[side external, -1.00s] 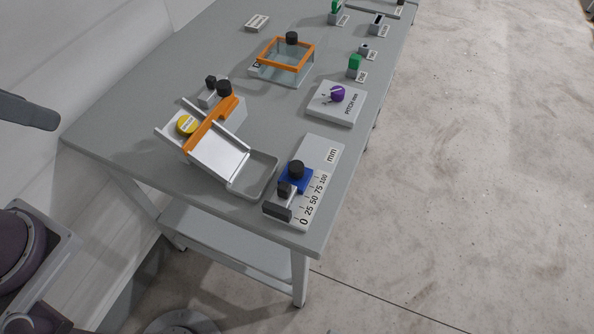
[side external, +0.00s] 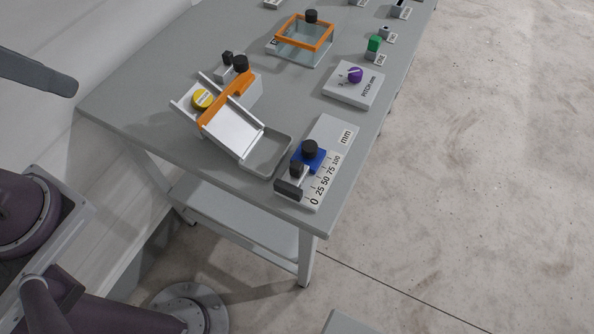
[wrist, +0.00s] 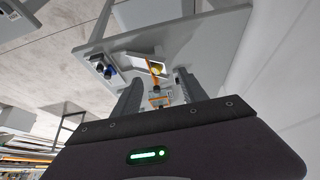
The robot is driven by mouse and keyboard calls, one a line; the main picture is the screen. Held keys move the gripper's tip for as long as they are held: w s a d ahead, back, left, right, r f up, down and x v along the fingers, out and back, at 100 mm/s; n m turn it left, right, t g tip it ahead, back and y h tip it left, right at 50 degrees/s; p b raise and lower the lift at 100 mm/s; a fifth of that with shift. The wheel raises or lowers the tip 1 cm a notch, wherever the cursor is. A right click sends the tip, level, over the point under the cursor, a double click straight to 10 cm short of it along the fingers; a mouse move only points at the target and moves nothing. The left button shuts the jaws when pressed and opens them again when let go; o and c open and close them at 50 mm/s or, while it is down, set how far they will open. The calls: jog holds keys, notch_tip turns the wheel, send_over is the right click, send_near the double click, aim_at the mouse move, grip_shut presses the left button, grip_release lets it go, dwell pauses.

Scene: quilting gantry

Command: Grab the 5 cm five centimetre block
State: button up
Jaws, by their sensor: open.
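In the side external view, a small green block (side external: 375,43) stands on a labelled base near the table's right edge. A small grey block (side external: 385,32) stands just behind it, and another grey block with a dark top (side external: 401,9) is farther back. Their labels are too small to read, so I cannot tell which is the 5 cm block. My gripper (wrist: 158,82) shows in the wrist view with its two fingers apart and nothing seen between them close up. It is well away from the table; the side external view does not show it.
The grey table (side external: 150,75) holds a ramp with a yellow disc (side external: 203,98), a blue slide on a millimetre scale (side external: 308,160), an orange-rimmed clear box (side external: 304,45) and a plate with a purple knob (side external: 355,75). Bare floor (side external: 490,160) lies to the right.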

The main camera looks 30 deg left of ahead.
jog(key=shift+d, duration=0.1)
jog(key=shift+c, duration=0.5)
jog(key=n+g+h, duration=0.6)
jog(key=n+h, duration=0.7)
jog(key=n, duration=0.4)
send_over(291, 165)
jog(key=a, duration=0.4)
notch_tip(291, 165, down, 16)
jog(key=shift+n, duration=0.5)
jog(key=f, duration=0.7)
jog(key=shift+w+a+f, duration=0.2)
jog(key=shift+w+f, duration=0.05)
jog(key=shift+f, duration=0.15)
jog(key=x, duration=0.3)
jog(key=shift+f, duration=0.15)
jog(key=shift+h, duration=0.3)
grip_shut()
